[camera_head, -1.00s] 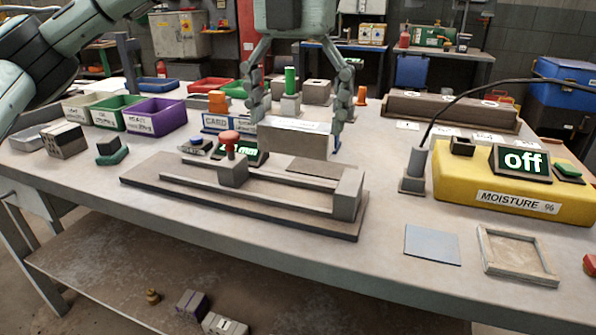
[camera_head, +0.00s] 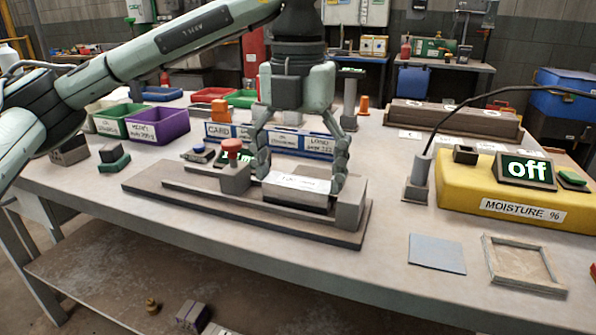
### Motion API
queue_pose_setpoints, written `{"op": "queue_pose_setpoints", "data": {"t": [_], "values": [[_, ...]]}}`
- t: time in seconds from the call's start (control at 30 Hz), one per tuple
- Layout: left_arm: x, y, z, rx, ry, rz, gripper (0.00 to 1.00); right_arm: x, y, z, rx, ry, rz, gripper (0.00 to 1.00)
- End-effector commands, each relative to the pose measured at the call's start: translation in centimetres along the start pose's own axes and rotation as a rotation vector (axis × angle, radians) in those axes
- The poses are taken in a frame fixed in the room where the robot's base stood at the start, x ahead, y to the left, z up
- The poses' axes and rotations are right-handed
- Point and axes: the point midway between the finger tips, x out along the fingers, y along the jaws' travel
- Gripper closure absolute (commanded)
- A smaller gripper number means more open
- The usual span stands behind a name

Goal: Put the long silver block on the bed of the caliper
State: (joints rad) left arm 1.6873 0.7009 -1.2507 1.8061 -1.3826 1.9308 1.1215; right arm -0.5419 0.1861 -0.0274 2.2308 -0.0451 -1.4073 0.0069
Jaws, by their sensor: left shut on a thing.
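The long silver block (camera_head: 297,188) is in my left gripper (camera_head: 300,178), which is shut on it from above. The block is level and lies lengthwise over the caliper's bed, between the sliding jaw with the red knob (camera_head: 233,172) and the fixed end block (camera_head: 350,203). It is at or just above the rails; I cannot tell whether it touches them. The caliper's dark base plate (camera_head: 180,199) lies on the table. My right gripper is not in view.
The yellow moisture meter (camera_head: 480,203) reading "off" and a grey probe stand (camera_head: 417,180) are to the right. A grey plate (camera_head: 437,253) and a square frame (camera_head: 523,264) lie at the front right. Bins, including a purple one (camera_head: 160,127), stand at the back left.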

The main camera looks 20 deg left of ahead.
Motion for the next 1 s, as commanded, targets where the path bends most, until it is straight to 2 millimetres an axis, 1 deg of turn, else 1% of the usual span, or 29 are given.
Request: {"op": "queue_pose_setpoints", "data": {"t": [0.03,0.13,0.5,0.6,0.63,0.77,0.87,0.97,1.0], "values": [[0.1,0.0,0.0,0.000,0.000,0.000,0.12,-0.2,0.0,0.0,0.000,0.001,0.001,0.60],[0.0,0.0,0.0,0.000,0.000,0.000,0.00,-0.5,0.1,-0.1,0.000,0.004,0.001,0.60],[-0.1,0.0,0.0,0.001,0.000,0.000,0.00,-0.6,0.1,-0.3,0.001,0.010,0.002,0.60],[-0.5,0.0,0.0,0.000,-0.001,0.000,0.00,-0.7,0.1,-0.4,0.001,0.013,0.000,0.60],[-0.7,-0.1,0.0,0.000,-0.002,-0.001,0.00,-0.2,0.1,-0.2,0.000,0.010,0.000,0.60],[-3.0,-0.1,0.1,0.001,-0.004,-0.002,0.00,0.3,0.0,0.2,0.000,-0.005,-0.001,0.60],[-5.4,-0.1,0.1,0.000,-0.004,-0.001,0.00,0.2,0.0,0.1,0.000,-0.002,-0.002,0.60],[-7.8,-0.1,0.1,-0.001,-0.005,0.000,0.00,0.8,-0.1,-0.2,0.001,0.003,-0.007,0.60],[-8.6,0.0,0.1,-0.001,-0.005,0.001,0.00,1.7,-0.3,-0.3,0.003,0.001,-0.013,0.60]]}}
